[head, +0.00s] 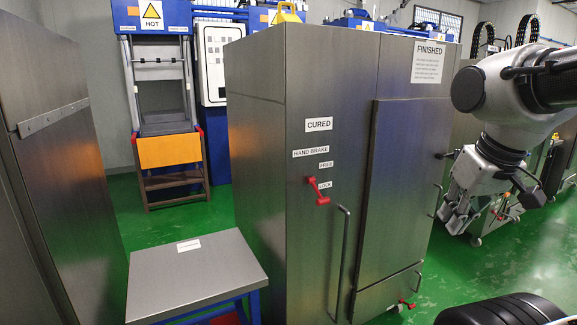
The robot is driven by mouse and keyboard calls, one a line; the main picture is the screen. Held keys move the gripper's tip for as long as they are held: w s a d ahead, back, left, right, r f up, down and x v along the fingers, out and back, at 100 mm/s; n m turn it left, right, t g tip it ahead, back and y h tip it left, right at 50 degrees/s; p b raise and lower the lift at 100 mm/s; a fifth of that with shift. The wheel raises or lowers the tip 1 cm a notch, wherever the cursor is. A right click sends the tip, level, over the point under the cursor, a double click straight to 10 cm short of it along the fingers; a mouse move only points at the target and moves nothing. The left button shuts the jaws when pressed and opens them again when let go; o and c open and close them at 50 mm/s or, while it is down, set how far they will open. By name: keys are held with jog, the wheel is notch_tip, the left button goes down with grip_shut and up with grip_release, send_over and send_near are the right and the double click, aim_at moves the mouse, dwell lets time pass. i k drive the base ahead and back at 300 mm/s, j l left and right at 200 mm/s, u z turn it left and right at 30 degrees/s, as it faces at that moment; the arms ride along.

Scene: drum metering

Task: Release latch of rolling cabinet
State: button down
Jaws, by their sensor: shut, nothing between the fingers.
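The rolling cabinet (262,190) is a tall steel cabinet in the middle of the head view, with "CURED" and "FINISHED" signs. A small red lever (317,191) sits on its front, below the "HAND BRAKE" and "FREE" labels and beside the "LOCK" label. The lever slants down to the right; I cannot tell which end is its pivot. My gripper (456,220) is at the right, in front of the cabinet's right side in the picture. It is shut and empty, well apart from the red lever.
A vertical bar handle (342,262) stands out just right of the lever. A low steel-topped table (195,275) is in front of the cabinet's left side. Another steel cabinet (55,150) is at far left. Blue presses (155,20) stand behind.

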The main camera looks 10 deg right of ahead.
aim_at(438, 156)
jog(key=z, duration=1.1)
jog(key=i, duration=0.7)
jog(key=i+j+z, duration=0.1)
jog(key=i, duration=0.55)
